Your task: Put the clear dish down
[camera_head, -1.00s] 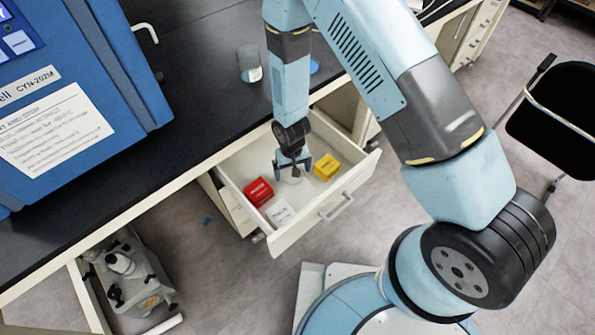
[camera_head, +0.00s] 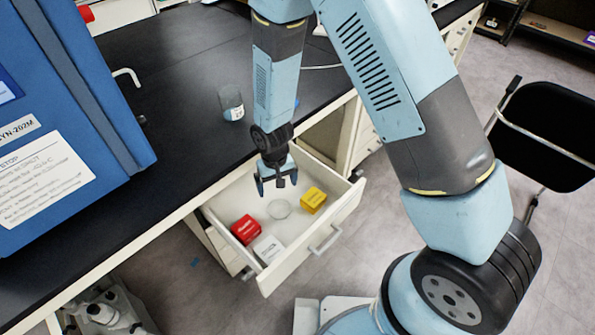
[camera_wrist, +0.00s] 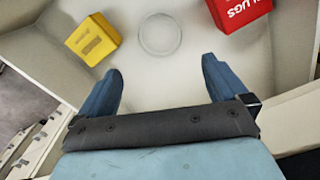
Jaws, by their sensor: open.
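The clear dish (camera_head: 280,208) lies on the floor of the open drawer (camera_head: 297,262), between the red box and the yellow box. In the wrist view the dish (camera_wrist: 160,34) shows as a faint round outline beyond my fingertips. My gripper (camera_head: 276,188) is open and empty, above the drawer and apart from the dish. In the wrist view the two blue fingers of my gripper (camera_wrist: 161,72) stand wide apart with only the drawer floor between them.
In the drawer are a red box (camera_head: 244,229), a white box (camera_head: 268,248) and a yellow box (camera_head: 313,200). A glass beaker (camera_head: 231,103) stands on the black worktop (camera_head: 175,100). The blue freeze dryer (camera_head: 60,120) is at left. A black chair (camera_head: 545,135) stands at right.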

